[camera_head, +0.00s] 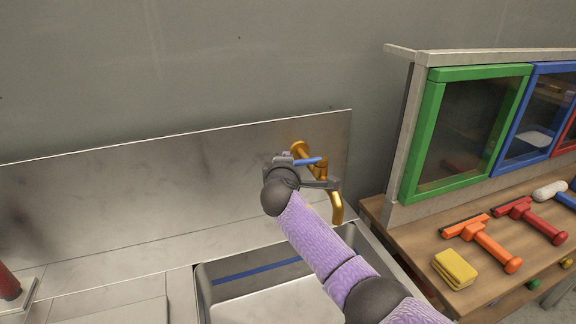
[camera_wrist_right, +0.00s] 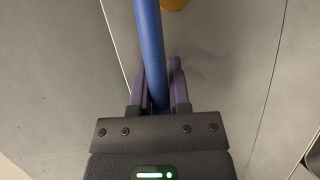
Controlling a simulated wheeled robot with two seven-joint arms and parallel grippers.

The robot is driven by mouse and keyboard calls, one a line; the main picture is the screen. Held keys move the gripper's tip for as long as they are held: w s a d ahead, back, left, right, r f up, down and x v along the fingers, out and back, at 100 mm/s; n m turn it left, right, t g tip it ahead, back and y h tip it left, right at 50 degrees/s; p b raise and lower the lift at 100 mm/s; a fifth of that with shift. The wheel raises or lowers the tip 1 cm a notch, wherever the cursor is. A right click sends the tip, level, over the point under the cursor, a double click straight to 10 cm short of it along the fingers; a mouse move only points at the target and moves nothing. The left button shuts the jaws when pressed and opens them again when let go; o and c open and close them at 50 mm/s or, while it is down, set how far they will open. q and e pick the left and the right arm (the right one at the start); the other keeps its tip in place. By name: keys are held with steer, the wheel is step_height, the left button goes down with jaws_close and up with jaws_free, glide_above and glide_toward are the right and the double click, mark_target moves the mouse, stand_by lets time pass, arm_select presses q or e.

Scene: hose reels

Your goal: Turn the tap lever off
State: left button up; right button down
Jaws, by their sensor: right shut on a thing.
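The brass tap (camera_head: 320,172) is fixed to the steel backsplash, and its spout (camera_head: 337,208) curves down above the sink's right side. Its blue lever (camera_head: 308,161) points left in the head view. My right gripper (camera_head: 290,163) is at the lever, partly hidden by its own wrist. In the right wrist view the blue lever (camera_wrist_right: 150,45) runs between the two fingers of my right gripper (camera_wrist_right: 160,85), which is shut on it. A bit of brass (camera_wrist_right: 174,4) shows at the top edge there. My left gripper is not in view.
The steel sink basin (camera_head: 225,268) with a blue stripe lies below my right arm. On the wooden table (camera_head: 420,255) at right are an orange squeegee (camera_head: 488,246), a red squeegee (camera_head: 538,221) and a yellow sponge (camera_head: 455,269). Framed windows (camera_head: 428,140) stand behind them.

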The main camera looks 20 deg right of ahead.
steer(key=shift+a+f, duration=0.1)
steer(key=shift+a, duration=0.1)
steer(key=c, duration=0.8)
jaws_free()
steer(key=shift+w+a, duration=0.1)
steer(key=shift+o, duration=1.1)
steer(key=shift+w+a, duration=0.15)
steer(key=shift+a, duration=0.05)
steer(key=p+v, duration=0.3)
steer(key=v, duration=0.7)
steer(key=shift+d+p, duration=0.2)
steer(key=shift+p, duration=0.15)
